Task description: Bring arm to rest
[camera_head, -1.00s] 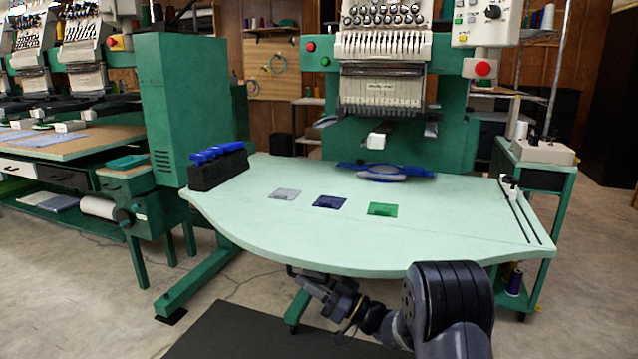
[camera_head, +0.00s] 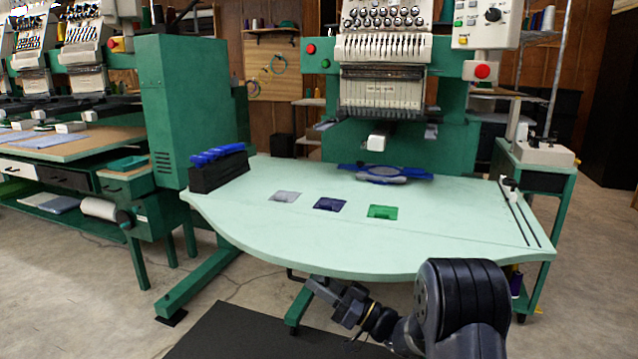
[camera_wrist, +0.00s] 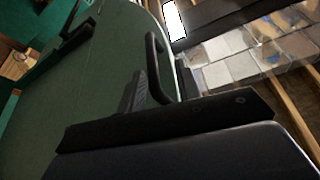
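My arm is bent low at the front of the pale green table (camera_head: 300,240) in the head view. My gripper (camera_head: 322,286) is just below the table's front edge, partly hidden by it, with nothing seen in it. I cannot tell from this view whether its fingers are apart. The wrist view shows dark parts close to the camera and a broad green surface beyond, but no clear pair of fingertips.
A black rack (camera_head: 218,172) with blue items stands at the left. The embroidery machine (camera_head: 383,90) rises behind.

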